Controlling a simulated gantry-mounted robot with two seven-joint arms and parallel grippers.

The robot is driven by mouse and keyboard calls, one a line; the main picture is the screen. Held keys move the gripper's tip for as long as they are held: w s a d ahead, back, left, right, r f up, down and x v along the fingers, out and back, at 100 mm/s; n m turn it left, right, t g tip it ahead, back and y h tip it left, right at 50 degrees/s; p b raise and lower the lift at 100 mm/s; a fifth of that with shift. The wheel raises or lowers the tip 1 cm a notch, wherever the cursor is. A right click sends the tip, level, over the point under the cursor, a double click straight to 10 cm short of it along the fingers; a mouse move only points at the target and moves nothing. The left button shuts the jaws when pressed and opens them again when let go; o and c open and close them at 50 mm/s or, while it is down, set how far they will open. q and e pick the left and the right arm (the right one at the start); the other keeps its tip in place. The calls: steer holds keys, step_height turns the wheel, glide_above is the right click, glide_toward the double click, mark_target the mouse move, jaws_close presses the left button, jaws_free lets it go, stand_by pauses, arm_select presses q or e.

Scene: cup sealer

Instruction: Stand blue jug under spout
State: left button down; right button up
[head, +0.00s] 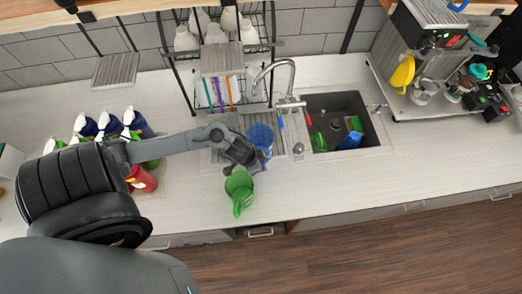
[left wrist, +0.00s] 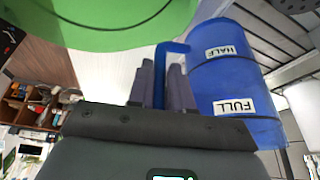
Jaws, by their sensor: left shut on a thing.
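The blue jug (head: 261,136) is at the ribbed drainboard left of the sink in the head view. In the left wrist view the blue jug (left wrist: 236,85) shows HALF and FULL labels, upside down in the picture. My left gripper (head: 245,158) is shut on its handle; in the left wrist view the fingers (left wrist: 160,88) are on both sides of the blue handle. The silver tap spout (head: 272,70) curves above and behind the jug, apart from it in the picture. I cannot tell whether the jug rests on the drainboard. My right gripper is not in view.
A green jug (head: 239,190) stands close in front of my left gripper. The sink (head: 340,120) holds coloured items. A dish rack (head: 220,45) stands behind. Several bottles (head: 110,125) are at the left. A coffee machine (head: 430,25) is at the right. The front right counter is clear.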

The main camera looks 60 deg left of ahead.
mark_target(256, 133)
arm_select(q)
steer(key=w+a+f+b, duration=0.1)
steer(key=w+a+b, duration=0.1)
steer(key=a, duration=0.2)
steer(key=w+a+f+b, duration=0.1)
steer(key=w+a+b, duration=0.1)
steer(key=a, duration=0.3)
steer(key=w+a+f+b, duration=0.1)
steer(key=w+a+b, duration=0.2)
steer(key=a+b, duration=0.1)
steer(key=shift+a+f, duration=0.15)
steer(key=shift+a, duration=0.4)
steer(key=shift+w+a+f+b, duration=0.15)
steer(key=shift+w+a, duration=0.1)
steer(key=shift+a, duration=0.25)
steer(key=shift+w+a+f+b, duration=0.1)
steer(key=shift+w+a, duration=0.1)
steer(key=shift+a, duration=0.35)
steer(key=shift+w+a+f+b, duration=0.15)
steer(key=shift+w+a, duration=0.1)
steer(key=shift+a, duration=0.25)
steer(key=shift+f, duration=0.4)
steer(key=c, duration=1)
jaws_free()
steer(key=shift+o, duration=0.2)
